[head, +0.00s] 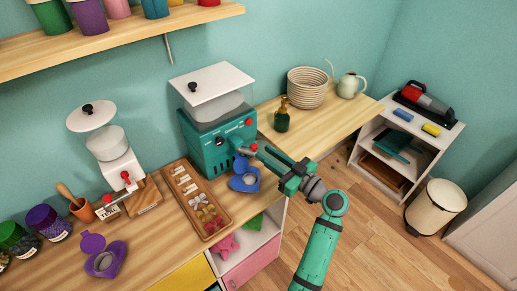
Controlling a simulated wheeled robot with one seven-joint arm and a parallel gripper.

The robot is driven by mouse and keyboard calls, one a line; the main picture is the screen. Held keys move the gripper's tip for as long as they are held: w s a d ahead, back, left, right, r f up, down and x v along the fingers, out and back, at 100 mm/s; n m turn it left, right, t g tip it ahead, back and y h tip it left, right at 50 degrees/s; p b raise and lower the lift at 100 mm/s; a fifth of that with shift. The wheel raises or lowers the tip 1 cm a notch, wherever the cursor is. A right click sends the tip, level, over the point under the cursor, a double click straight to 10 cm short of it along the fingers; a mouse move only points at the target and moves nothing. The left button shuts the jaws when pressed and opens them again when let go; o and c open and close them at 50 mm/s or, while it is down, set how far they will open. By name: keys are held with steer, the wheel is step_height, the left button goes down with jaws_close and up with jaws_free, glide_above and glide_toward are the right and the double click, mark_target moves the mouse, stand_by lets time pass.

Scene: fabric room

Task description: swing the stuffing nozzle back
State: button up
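The teal stuffing machine (206,152) with a white hopper lid stands on the wooden counter against the wall. A blue heart-shaped piece with a round opening (243,184) sits on the counter just below the nozzle. The fingers overlap the nozzle end in this view. I cannot tell whether they touch it or how far apart they are.
A wooden tray (183,204) of small parts lies left of the blue piece. A white-hopper dispenser (122,171) and a purple heart piece (104,264) stand farther left. A green pump bottle (282,121) is behind my gripper. The counter's right part is clear in front of the basket.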

steer(key=shift+v, duration=2.15)
steer(key=shift+c, duration=0.6)
